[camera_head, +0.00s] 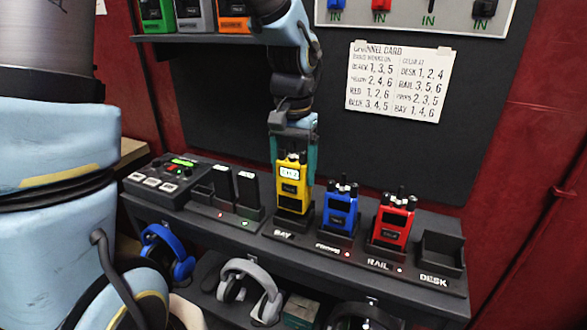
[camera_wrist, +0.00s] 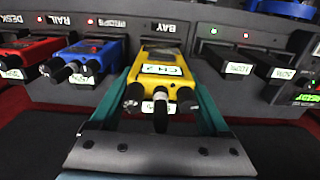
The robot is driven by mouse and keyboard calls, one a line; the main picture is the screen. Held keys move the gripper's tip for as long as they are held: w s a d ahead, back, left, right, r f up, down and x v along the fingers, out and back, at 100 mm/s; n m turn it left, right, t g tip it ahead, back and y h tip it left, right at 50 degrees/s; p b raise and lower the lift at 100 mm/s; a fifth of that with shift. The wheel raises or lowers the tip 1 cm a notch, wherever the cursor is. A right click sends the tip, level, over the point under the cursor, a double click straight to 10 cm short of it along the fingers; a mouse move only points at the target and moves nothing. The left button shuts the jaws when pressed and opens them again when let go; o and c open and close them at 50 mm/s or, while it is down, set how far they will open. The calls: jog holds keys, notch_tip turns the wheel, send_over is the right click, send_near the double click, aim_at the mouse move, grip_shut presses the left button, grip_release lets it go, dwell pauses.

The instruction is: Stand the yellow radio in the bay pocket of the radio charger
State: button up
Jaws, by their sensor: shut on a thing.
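The yellow radio (camera_head: 292,186) stands upright at the pocket labelled BAY on the radio charger (camera_head: 333,253). Its lower end is at or in that pocket; how deep it sits I cannot tell. My gripper (camera_head: 296,145) is above it with its fingers down both sides, shut on the radio. In the wrist view the yellow radio (camera_wrist: 160,75) lies between the two teal fingers (camera_wrist: 166,110), with its dark knobs toward the camera. A small display on the radio is lit. The BAY label (camera_wrist: 174,28) shows just beyond it.
A blue radio (camera_head: 340,209) and a red radio (camera_head: 392,223) stand in the pockets to the right. The DESK pocket (camera_head: 441,252) is empty. Dark slots and a control box (camera_head: 165,182) are on the left. A channel card (camera_head: 399,81) hangs behind.

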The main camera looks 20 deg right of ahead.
aim_at(293, 188)
jog(key=shift+f+b, duration=1.55)
jog(key=shift+f, duration=0.75)
jog(key=o, duration=1.4)
